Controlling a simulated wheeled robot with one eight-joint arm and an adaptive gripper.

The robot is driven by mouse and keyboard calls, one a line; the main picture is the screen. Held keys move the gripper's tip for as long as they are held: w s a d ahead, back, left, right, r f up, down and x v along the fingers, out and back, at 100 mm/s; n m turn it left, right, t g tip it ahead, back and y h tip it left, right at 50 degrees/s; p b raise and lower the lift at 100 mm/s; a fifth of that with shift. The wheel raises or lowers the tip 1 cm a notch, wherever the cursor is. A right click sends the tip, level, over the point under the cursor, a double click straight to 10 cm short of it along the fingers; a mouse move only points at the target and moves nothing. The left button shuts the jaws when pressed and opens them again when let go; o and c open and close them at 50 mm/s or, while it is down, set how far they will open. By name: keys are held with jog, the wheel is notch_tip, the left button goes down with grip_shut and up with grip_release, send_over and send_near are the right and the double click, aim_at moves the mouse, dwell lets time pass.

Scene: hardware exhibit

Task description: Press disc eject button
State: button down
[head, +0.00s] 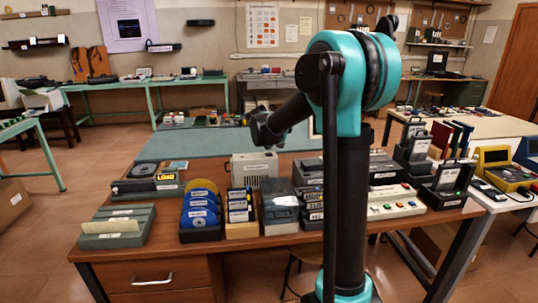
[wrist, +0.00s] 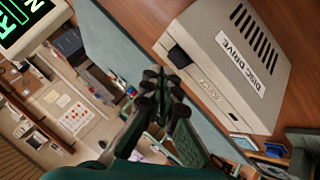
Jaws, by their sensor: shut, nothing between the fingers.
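The beige disc drive (wrist: 225,62) with the label "DISC DRIVE" and dark vent slots fills the upper right of the wrist view, tilted by the camera angle. A black block (wrist: 179,58) sticks out of its front face. In the head view the drive (head: 254,168) stands at the desk's back, behind the other objects.
Blue disc holders (head: 201,208), a grey-green file tray (head: 118,226), a grey-lidded box (head: 280,205) and a white button panel (head: 393,202) crowd the wooden desk around the drive. A teal table surface (head: 222,145) lies behind it.

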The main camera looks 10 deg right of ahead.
aim_at(269, 154)
jog(key=shift+f, duration=0.15)
dwell(0.7)
jog(key=shift+f, duration=0.25)
jog(key=shift+f, duration=0.4)
dwell(0.7)
jog(key=shift+r, duration=0.85)
jog(key=shift+r, duration=0.1)
jog(key=shift+r, duration=2.4)
jog(key=shift+s, duration=0.1)
